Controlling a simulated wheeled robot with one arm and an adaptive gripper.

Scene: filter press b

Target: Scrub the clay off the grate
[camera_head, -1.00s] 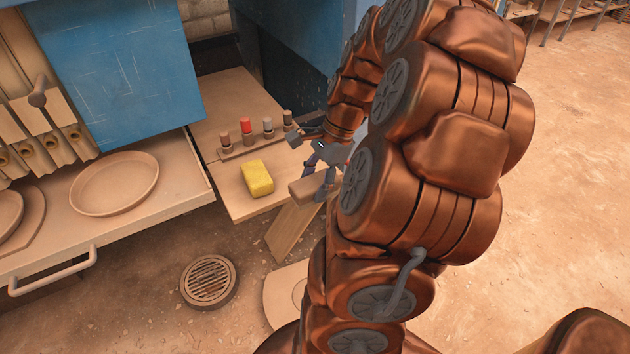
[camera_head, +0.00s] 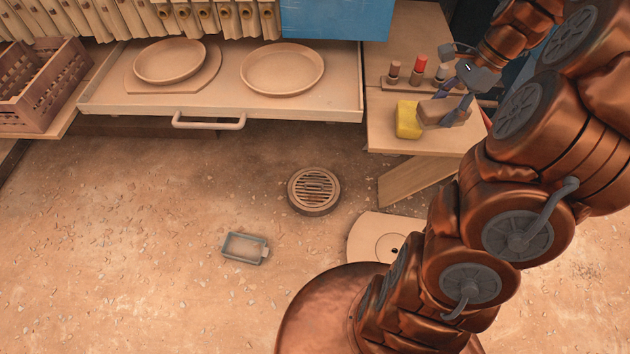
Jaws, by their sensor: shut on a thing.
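The round grate (camera_head: 314,188) sits on the floor at mid-picture, in a raised tan ring with dark slots. Paler greyish matter shows on its bars, too small to make out well. My gripper (camera_head: 458,108) is at the upper right, over the small wooden side table (camera_head: 385,150). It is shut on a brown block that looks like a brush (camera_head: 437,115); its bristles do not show. A yellow sponge (camera_head: 408,119) lies on the table just left of the block. I cannot tell whether the block touches the table. The grate is well left of and below my gripper.
A rack of colour-topped pegs (camera_head: 420,75) stands behind the sponge. A grey tray (camera_head: 245,247) and a pale round-holed board (camera_head: 372,236) lie on the floor near the grate. A shelf (camera_head: 225,105) with two plates and a handle is behind. Floor around the grate is mostly clear.

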